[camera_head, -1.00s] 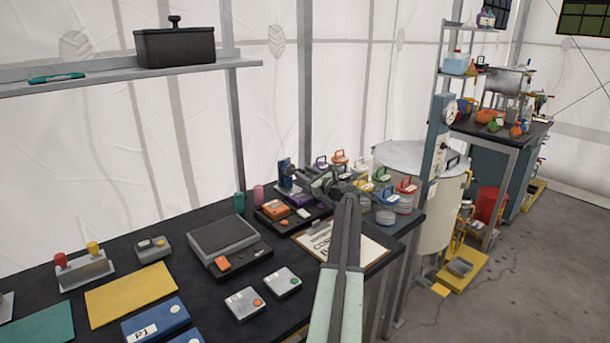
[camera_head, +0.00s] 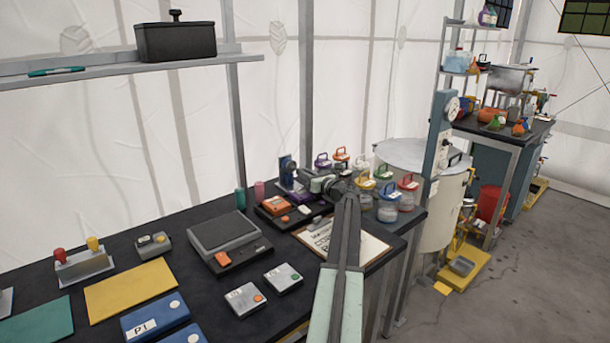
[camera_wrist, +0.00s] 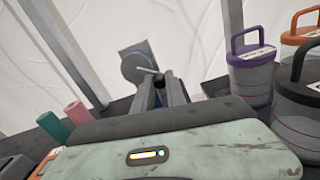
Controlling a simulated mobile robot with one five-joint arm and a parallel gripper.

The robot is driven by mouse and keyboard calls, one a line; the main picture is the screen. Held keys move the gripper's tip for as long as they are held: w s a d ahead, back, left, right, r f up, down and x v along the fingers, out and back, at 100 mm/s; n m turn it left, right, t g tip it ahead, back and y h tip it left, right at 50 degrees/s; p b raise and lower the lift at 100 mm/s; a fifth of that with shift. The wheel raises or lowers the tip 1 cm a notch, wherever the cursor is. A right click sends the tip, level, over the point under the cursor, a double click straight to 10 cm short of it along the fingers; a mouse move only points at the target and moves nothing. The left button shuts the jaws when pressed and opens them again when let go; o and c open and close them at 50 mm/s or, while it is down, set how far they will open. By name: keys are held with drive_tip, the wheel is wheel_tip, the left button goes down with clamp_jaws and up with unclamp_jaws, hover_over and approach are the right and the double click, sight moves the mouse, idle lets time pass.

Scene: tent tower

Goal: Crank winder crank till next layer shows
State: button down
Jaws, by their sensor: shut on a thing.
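The winder (camera_head: 287,172) is a small blue upright unit at the back of the dark bench. In the wrist view it shows ahead as a dark plate with a round grey disc (camera_wrist: 138,66). A thin pale crank handle (camera_wrist: 148,71) sticks out from the disc toward my gripper. My gripper (camera_head: 303,176) is at the winder's right side in the head view. In the wrist view its fingers (camera_wrist: 163,88) are shut on the crank handle. The fingers partly hide the grip, and I cannot make out any layer on the winder.
Several lidded jars with coloured handles stand right of my gripper, including a purple-lidded jar (camera_wrist: 250,68). A green cylinder (camera_head: 240,200) and a pink cylinder (camera_head: 259,191) stand left. A clipboard (camera_head: 375,248) lies under my arm. A large drum (camera_head: 438,215) stands beyond the bench.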

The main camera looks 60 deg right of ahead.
drive_tip(key=c, duration=1.4)
unclamp_jaws()
drive_tip(key=shift+o, duration=0.2)
drive_tip(key=v, duration=0.7)
drive_tip(key=shift+s+a, duration=0.15)
drive_tip(key=shift+s, duration=0.2)
